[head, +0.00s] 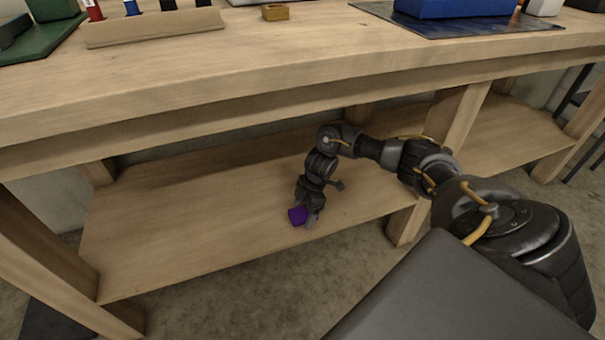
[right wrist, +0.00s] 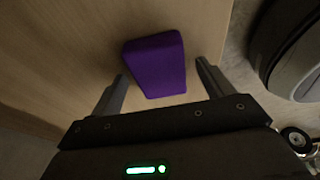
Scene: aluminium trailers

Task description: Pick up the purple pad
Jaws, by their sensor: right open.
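The purple pad (head: 298,215) lies on the lower shelf of the wooden workbench, near the shelf's front edge. In the right wrist view the purple pad (right wrist: 155,65) is a small block, its near end between the two fingers. My right gripper (head: 308,222) reaches down to the shelf beside the pad. In the right wrist view my right gripper (right wrist: 162,82) is open, with a finger on each side of the pad and visible gaps. My left gripper is not in view.
The lower shelf (head: 180,225) is otherwise bare. The bench top (head: 200,85) overhangs it, with a wooden leg (head: 462,120) right of my arm. On top are a wooden holder (head: 155,27), a small yellowish box (head: 275,12) and a blue case (head: 455,8).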

